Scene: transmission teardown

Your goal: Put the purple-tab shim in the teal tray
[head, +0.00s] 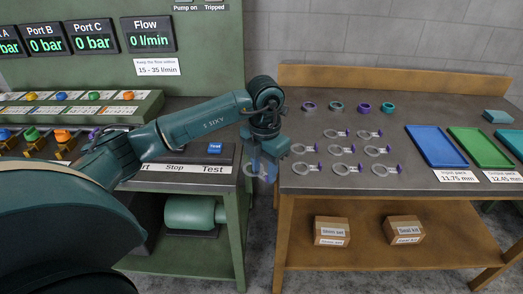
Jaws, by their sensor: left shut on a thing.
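My left gripper (262,172) hangs over the gap between the green bench and the brown table, pointing down. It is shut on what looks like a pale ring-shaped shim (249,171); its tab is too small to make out. Several grey ring shims with purple tabs lie in rows on the brown table, one of them at the front left (304,168). The teal tray (513,139) is at the right picture edge, partly cut off, flat on the table. My right gripper is not in view.
A blue tray (436,146) and a green tray (481,147) lie left of the teal one, with thickness labels in front. Several small purple and teal rings (364,107) stand behind the shims. A teal block (497,117) lies at the back right. Two cardboard boxes (332,231) sit on the lower shelf.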

